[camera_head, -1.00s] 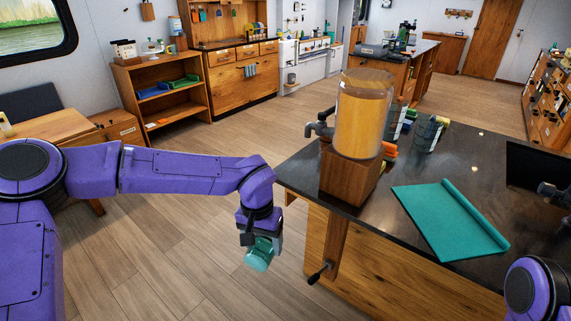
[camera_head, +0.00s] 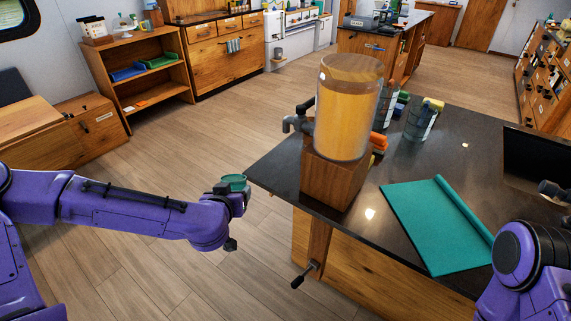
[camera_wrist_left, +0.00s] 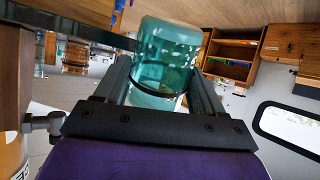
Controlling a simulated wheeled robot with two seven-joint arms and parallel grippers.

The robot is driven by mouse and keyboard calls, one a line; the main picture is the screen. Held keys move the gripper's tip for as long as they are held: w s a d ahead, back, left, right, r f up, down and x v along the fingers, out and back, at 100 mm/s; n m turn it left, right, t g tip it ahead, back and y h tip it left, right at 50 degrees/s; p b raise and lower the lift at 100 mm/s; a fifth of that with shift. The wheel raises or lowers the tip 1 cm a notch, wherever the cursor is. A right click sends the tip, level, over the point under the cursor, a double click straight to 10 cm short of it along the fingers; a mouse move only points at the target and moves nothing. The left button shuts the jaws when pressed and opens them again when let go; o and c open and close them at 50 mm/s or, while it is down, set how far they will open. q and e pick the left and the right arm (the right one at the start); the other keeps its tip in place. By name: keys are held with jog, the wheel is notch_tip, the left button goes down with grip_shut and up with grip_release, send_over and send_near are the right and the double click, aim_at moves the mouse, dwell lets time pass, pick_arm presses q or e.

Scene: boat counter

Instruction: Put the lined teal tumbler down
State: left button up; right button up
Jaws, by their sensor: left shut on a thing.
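The teal tumbler (camera_head: 234,184) is held in my left gripper (camera_head: 236,192), off the left corner of the dark counter (camera_head: 270,172) and above the floor. In the left wrist view the tumbler (camera_wrist_left: 168,62) is see-through teal with a dark line around it, and the two fingers of my left gripper (camera_wrist_left: 160,92) are shut on its sides. Its contents cannot be made out. A teal mat (camera_head: 435,228) with a rolled edge lies on the counter. My right arm shows at the lower right, but its gripper is not clearly visible.
A tall dispenser with yellow contents (camera_head: 345,110) stands on a wooden block (camera_head: 332,180) near the counter's left edge, its tap jutting left. Several glasses and coloured items (camera_head: 421,120) stand behind it. A dark sink (camera_head: 537,165) is at right. The counter's near left part is bare.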

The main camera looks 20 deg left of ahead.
pick_arm(q)
jog(key=s+d+r+m+t+h, duration=0.3)
jog(key=d+r+m+t+h, duration=0.15)
jog(key=d, duration=0.35)
jog(key=shift+n+t, duration=0.35)
jog(key=w, duration=0.9)
jog(key=w+d, duration=0.1)
jog(key=w, duration=0.3)
jog(key=shift+w+r+p, duration=0.2)
jog(key=shift+w+p, duration=0.15)
jog(key=w, duration=0.2)
jog(key=w+f+p, duration=0.1)
jog(key=w, duration=0.1)
jog(key=shift+w+d, duration=0.15)
jog(key=shift+w, duration=0.2)
jog(key=shift+f, duration=0.3)
pick_arm(e)
jog(key=shift+w+r, duration=0.2)
jog(key=shift+r, duration=0.35)
jog(key=shift+w+r, duration=0.15)
jog(key=shift+r, duration=0.35)
pick_arm(q)
jog(key=shift+s, duration=0.1)
